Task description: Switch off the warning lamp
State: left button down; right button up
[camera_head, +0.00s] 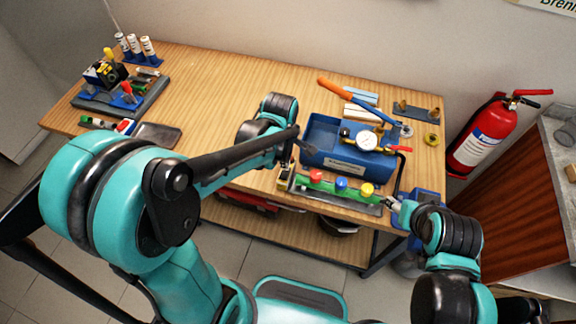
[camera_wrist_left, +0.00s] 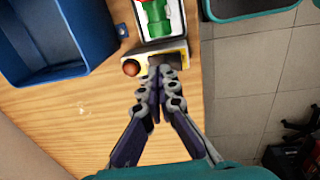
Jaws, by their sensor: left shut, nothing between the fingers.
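In the left wrist view a small yellow and black box with an orange-brown dome (camera_wrist_left: 131,67), apparently the warning lamp, sits at the table edge, beside the end of the green manifold. Whether the dome is lit I cannot tell. My left gripper (camera_wrist_left: 165,68) is shut and empty, its tips at the box just right of the dome, hiding that part; contact is unclear. In the head view the left gripper (camera_head: 291,162) is partly hidden by my arm, above the small box (camera_head: 284,178). My right gripper (camera_head: 392,203) is near the manifold's right end; its jaws are too small to read.
Tools and tubes fill the left back. A fire extinguisher (camera_head: 485,135) hangs right of the table.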

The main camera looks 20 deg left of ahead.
pick_arm(q)
notch_tip(320, 180, up, 5)
jog(key=p, duration=0.1)
notch_tip(320, 180, up, 6)
jog(key=p, duration=0.2)
send_over(288, 173)
jog(key=shift+w+a, duration=0.3)
jog(key=shift+w, duration=0.1)
pick_arm(e)
jog(key=r, duration=0.3)
jog(key=shift+s+d+r, duration=0.1)
jog(key=shift+d+r, duration=0.2)
pick_arm(q)
jog(key=shift+f, duration=0.1)
